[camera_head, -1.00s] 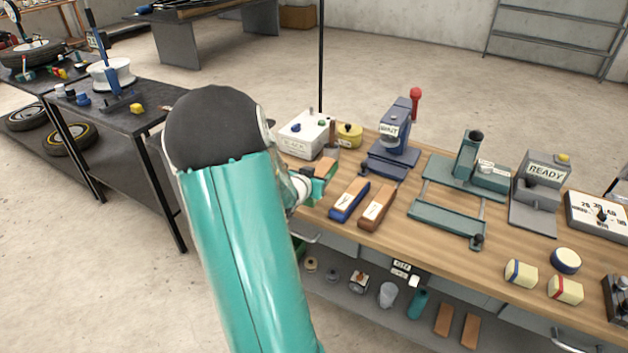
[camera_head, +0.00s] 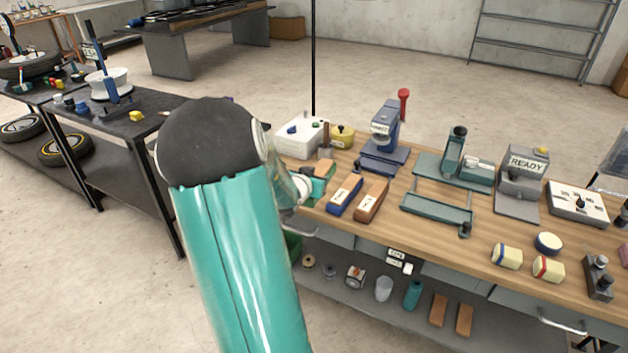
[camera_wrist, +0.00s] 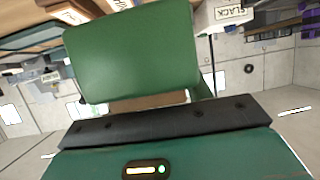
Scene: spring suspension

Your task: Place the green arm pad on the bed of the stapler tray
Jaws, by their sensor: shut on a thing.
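The green arm pad (camera_wrist: 130,50) fills the upper middle of the wrist view, close to the camera, with a tan part at its lower edge. My gripper (camera_wrist: 150,103) is shut on it; the black jaw bar hides where they meet. In the head view a green block with a tan top (camera_head: 317,187) shows beside my wrist at the bench's left end, mostly hidden by my arm. A teal frame-like tray (camera_head: 437,207) with a low bed lies mid-bench, before a teal upright device (camera_head: 456,150); I take it for the stapler tray. Its bed looks empty.
Blue (camera_head: 345,194) and brown (camera_head: 371,200) tan-topped pads lie between my wrist and the tray. Behind stand a white box (camera_head: 298,140), a blue press (camera_head: 386,135) and a grey READY stand (camera_head: 522,180). Cream blocks (camera_head: 507,256) lie front right.

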